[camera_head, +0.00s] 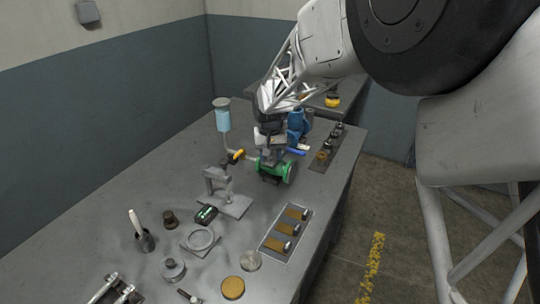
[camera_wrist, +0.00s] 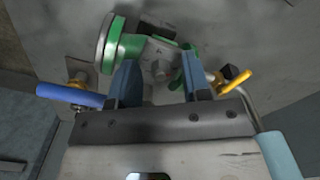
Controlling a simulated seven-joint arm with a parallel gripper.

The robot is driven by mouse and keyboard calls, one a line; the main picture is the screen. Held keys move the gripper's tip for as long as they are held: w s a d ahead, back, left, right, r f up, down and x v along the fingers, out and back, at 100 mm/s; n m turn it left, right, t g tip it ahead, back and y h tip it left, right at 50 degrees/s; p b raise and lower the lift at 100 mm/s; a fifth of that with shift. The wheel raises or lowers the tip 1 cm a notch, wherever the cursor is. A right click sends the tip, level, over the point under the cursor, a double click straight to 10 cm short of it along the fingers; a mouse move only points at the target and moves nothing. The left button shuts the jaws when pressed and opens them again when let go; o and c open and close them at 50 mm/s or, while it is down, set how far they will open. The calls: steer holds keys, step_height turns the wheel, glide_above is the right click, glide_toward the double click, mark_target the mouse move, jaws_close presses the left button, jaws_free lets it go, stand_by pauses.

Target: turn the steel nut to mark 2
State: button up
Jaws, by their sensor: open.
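A green valve body (camera_head: 274,167) with a round flange stands on the grey bench. In the wrist view the green body (camera_wrist: 130,47) carries a small grey steel nut (camera_wrist: 160,70) at its middle. My gripper (camera_wrist: 160,78) is open, with one blue-grey finger on each side of the nut and gaps between. In the head view my gripper (camera_head: 268,150) points down over the valve and hides the nut. I cannot make out mark 2 or any numbers around the nut.
A blue lever (camera_wrist: 68,95) and a yellow lever (camera_wrist: 236,81) flank the valve on its pipes. A light-blue cylinder (camera_head: 222,118) stands behind left. A grey stand (camera_head: 230,200), a tray with brass pieces (camera_head: 286,232) and a ring (camera_head: 200,240) lie nearer.

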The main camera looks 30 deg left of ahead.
steer(key=shift+c, duration=0.2)
jaws_close()
steer(key=shift+w+n, duration=0.1)
steer(key=shift+n, duration=2.2)
steer(key=shift+o, duration=0.2)
jaws_free()
steer(key=shift+r, duration=0.1)
